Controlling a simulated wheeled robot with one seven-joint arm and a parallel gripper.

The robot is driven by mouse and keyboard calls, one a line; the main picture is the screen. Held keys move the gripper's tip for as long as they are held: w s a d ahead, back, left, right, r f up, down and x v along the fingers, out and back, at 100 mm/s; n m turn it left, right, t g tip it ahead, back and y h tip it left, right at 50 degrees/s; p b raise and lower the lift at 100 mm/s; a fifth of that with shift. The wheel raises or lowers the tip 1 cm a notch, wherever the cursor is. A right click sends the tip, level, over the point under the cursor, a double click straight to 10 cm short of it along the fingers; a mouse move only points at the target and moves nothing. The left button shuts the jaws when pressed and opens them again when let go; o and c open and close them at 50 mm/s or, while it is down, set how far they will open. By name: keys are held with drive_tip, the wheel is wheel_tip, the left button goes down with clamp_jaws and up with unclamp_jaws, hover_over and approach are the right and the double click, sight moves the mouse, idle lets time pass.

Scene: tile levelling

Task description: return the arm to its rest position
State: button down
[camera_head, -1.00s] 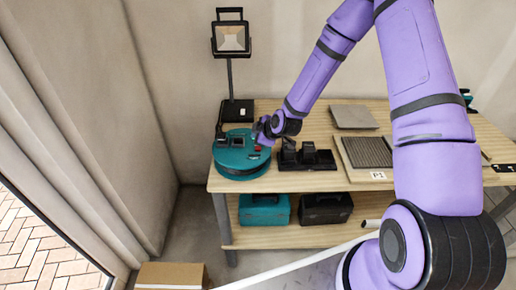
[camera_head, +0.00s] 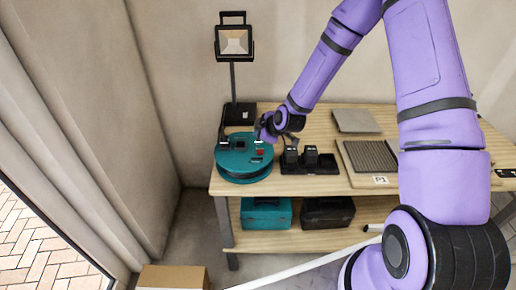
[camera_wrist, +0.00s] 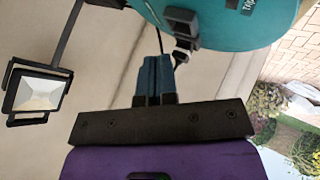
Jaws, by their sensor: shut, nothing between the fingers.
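My purple arm reaches in from the upper right of the head view. My gripper (camera_head: 261,138) is above the far right edge of a round teal device (camera_head: 243,165) at the left end of the workbench. In the wrist view my gripper (camera_wrist: 156,58) shows its two fingers pressed together, with nothing between them. The teal device also shows at the top of the wrist view (camera_wrist: 225,18). I cannot tell from these views how far the fingertips are from the device.
A work lamp (camera_head: 234,42) stands behind the device. A black holder (camera_head: 310,163) with upright black items is to its right. A grey tile (camera_head: 356,121) and a ribbed panel (camera_head: 372,156) lie farther right. Toolboxes (camera_head: 328,211) sit on the lower shelf.

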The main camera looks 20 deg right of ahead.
drive_tip(key=s+d+r+m+g+h, duration=0.1)
drive_tip(key=s+d+r+m, duration=0.1)
drive_tip(key=s+r, duration=0.5)
drive_tip(key=s+d+r+m+h, duration=0.1)
drive_tip(key=s+r+m, duration=0.1)
drive_tip(key=r, duration=0.8)
drive_tip(key=s+d+r+m+g+h, duration=0.1)
drive_tip(key=s+d+r+m+h, duration=0.1)
drive_tip(key=s+r, duration=0.5)
drive_tip(key=s+d+r+m, duration=0.1)
drive_tip(key=s+r+m, duration=0.3)
drive_tip(key=s, duration=0.6)
drive_tip(key=s+d+r+m+g, duration=0.1)
drive_tip(key=s+r+m, duration=0.2)
drive_tip(key=s+r, duration=0.5)
drive_tip(key=s, duration=0.3)
drive_tip(key=shift+d+m, duration=0.15)
drive_tip(key=shift+m, duration=0.25)
drive_tip(key=shift+r, duration=0.15)
